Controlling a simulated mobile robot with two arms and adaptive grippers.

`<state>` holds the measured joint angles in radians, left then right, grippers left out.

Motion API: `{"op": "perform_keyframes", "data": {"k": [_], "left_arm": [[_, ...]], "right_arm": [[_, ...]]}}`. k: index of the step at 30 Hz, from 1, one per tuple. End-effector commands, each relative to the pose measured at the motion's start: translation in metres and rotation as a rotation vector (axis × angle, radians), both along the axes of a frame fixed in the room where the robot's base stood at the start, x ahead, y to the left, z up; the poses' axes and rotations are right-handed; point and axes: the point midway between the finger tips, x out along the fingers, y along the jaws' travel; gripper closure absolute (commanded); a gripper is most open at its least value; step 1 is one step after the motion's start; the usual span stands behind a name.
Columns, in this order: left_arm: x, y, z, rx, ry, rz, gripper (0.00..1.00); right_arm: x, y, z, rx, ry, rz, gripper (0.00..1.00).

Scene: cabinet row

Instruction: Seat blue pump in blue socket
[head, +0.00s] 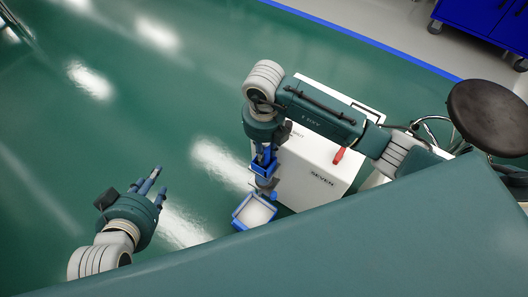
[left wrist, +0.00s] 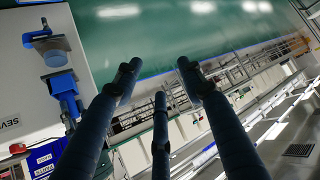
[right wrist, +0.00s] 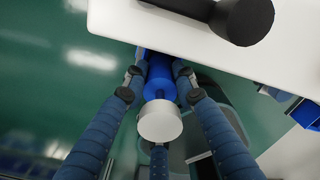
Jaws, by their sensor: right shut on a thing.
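The blue pump (right wrist: 158,72) is a blue cylinder with a narrow neck and a round white end (right wrist: 160,122). In the right wrist view it lies between the fingers of my right gripper (right wrist: 155,88), which is shut on it. In the head view my right gripper (head: 264,150) is beside the white cabinet (head: 315,180), with blue showing at its fingers. Just below it is a blue-rimmed holder (head: 239,222) with a pale inside; I cannot tell whether this is the blue socket. My left gripper (head: 152,183) is open and empty, away to the left.
Blue fittings (left wrist: 64,85) project from the white cabinet in the left wrist view. More blue parts (right wrist: 275,93) and a black knob-like part (right wrist: 240,18) show in the right wrist view. A dark round stool (head: 488,115) stands right. Green floor (head: 100,140) is clear at left.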

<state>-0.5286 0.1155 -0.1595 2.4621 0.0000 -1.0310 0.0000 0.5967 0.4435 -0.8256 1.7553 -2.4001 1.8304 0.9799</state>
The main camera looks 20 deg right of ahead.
Motion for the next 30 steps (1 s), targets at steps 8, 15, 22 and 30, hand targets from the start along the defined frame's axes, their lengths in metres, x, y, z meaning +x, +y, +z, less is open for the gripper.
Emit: {"op": "perform_keyframes", "data": {"k": [8,15,22,30], "left_arm": [[0.010,-0.004,0.010,-0.013,-0.055,-0.005,0.60],[0.012,-0.005,0.012,-0.015,-0.067,-0.005,0.60],[0.014,-0.006,0.015,-0.019,-0.082,-0.006,0.60],[0.014,-0.005,0.015,-0.018,-0.079,-0.006,0.60]], "right_arm": [[0.000,0.000,-0.008,0.001,-0.002,0.001,1.00],[0.000,0.000,-0.009,0.001,-0.001,0.001,1.00],[0.000,0.000,-0.010,0.000,-0.001,0.001,0.65],[0.000,0.000,-0.009,0.001,-0.001,0.001,0.65]]}}
